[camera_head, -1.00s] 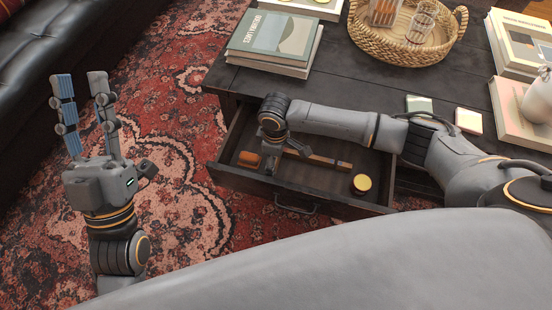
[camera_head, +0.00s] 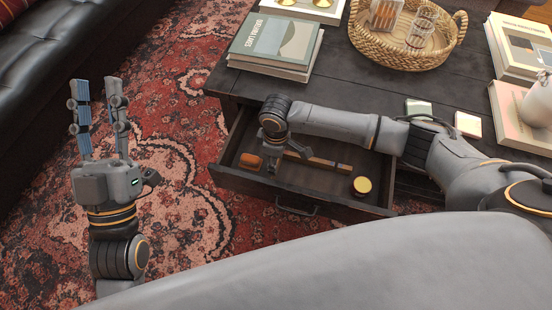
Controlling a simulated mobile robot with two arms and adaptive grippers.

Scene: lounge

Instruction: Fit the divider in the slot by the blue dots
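An open dark wooden drawer (camera_head: 330,205) sticks out from the coffee table. A flat wooden strip (camera_head: 328,163) lies inside it, running right from my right gripper (camera_head: 271,160); it may be the divider. My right gripper points down into the drawer at its left part. Its fingertips are small and partly hidden, so I cannot tell whether it is shut on anything. My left gripper (camera_head: 97,92) is raised over the rug at the left, fingers up and apart, empty, away from the drawer. I can make out no blue dots or slot.
An orange-brown block (camera_head: 250,161) and a yellow-lidded round tin (camera_head: 361,185) are in the drawer. Books (camera_head: 273,45), a wicker tray (camera_head: 395,55) and coasters (camera_head: 468,124) are on the table (camera_head: 330,85). The patterned rug (camera_head: 185,160) is clear between my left gripper and the drawer.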

